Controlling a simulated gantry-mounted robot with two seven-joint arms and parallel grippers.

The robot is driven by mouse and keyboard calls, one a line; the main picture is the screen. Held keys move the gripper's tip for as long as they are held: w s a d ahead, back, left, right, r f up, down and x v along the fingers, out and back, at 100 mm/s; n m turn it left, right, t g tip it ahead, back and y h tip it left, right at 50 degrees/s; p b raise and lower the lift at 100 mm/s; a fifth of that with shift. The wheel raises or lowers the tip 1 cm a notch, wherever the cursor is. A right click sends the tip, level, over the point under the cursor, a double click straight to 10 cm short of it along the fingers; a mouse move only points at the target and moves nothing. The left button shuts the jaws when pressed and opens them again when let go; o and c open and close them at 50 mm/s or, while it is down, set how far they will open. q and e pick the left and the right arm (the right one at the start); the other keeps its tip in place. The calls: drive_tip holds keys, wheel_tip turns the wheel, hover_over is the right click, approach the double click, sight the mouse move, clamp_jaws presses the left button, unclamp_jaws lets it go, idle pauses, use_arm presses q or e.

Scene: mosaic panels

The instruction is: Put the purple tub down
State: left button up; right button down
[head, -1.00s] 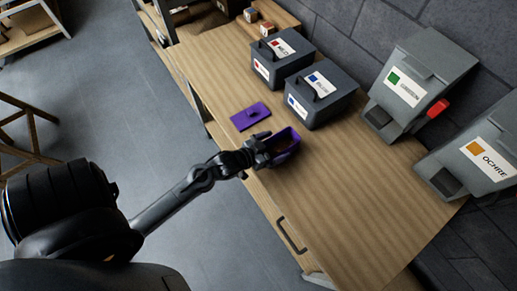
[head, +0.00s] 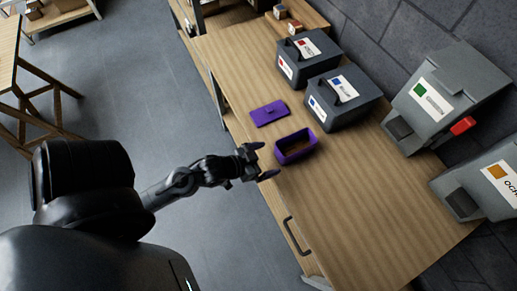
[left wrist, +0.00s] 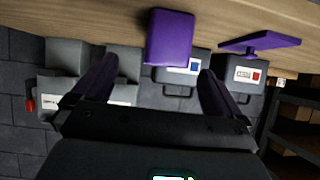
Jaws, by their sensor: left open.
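The purple tub (head: 295,147) sits upright on the wooden table, open at the top, with something brown inside. It also shows in the left wrist view (left wrist: 170,38). Its purple lid (head: 270,113), with a small knob, lies flat on the table behind and left of it; the lid shows in the left wrist view too (left wrist: 260,42). My left gripper (head: 268,160) is open and empty, just left of the tub and apart from it. In the left wrist view the two fingers (left wrist: 158,88) are spread wide with the tub beyond them. My right gripper is not seen.
Two dark lidded bins, one with a red label (head: 308,58) and one with a blue label (head: 342,98), stand behind the tub. Grey dispensers with green (head: 428,100) and ochre (head: 490,185) labels stand along the wall. The table front (head: 350,215) is clear.

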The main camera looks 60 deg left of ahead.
use_arm(q)
drive_tip(key=s+d+m+g, duration=0.1)
drive_tip(key=s+d+g, duration=0.6)
drive_tip(key=g, duration=0.1)
drive_tip(key=shift+d, duration=0.35)
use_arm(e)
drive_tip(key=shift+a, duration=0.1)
use_arm(q)
drive_tip(key=shift+r, duration=0.1)
